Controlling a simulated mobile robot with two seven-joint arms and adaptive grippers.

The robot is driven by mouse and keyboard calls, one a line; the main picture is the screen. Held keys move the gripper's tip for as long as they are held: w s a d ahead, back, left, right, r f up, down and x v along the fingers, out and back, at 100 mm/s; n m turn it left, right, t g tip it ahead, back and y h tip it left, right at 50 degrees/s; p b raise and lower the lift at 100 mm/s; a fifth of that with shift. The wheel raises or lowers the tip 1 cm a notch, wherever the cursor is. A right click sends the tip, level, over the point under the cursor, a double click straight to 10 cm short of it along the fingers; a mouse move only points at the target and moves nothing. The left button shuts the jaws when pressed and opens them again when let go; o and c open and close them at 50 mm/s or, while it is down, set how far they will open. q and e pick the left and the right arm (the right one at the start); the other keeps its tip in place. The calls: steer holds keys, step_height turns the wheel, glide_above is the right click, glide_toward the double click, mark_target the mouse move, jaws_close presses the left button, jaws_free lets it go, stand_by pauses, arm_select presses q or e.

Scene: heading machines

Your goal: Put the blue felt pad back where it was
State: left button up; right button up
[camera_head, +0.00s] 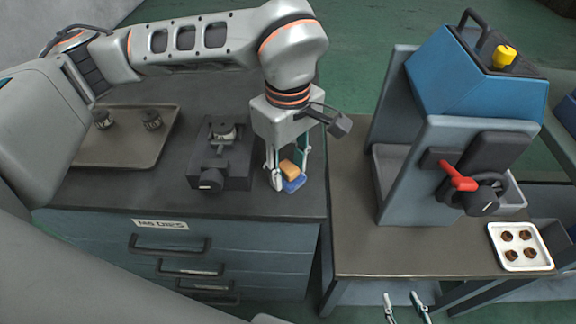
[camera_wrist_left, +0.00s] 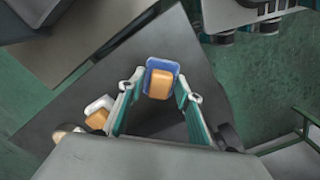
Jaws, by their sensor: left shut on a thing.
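The blue felt pad (camera_head: 295,185) has an orange-tan block on top and is between the fingers of my left gripper (camera_head: 289,176). It also shows in the left wrist view (camera_wrist_left: 160,63), with the gripper fingers (camera_wrist_left: 160,91) on either side of the block. My left gripper is shut on it, over the dark cabinet top's right front corner. I cannot tell whether the pad touches the surface. A similar white pad with an orange block (camera_wrist_left: 97,118) lies beside the gripper in the left wrist view. My right gripper (camera_head: 405,308) is open and empty at the bottom edge.
A dark vise-like fixture (camera_head: 221,172) stands left of my left gripper. A tray (camera_head: 120,152) with two round metal parts is further left. Across a gap, a blue machine with a red lever (camera_head: 459,178) and a white tray of several brown parts (camera_head: 497,232) occupy another table.

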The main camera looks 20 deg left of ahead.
mark_target(288, 167)
arm_select(q)
steer(key=shift+f, duration=0.2)
steer(key=o, duration=1)
step_height(288, 167, up, 12)
steer(key=shift+r+p, duration=0.2)
steer(key=shift+p, duration=0.1)
steer(key=shift+s, duration=0.1)
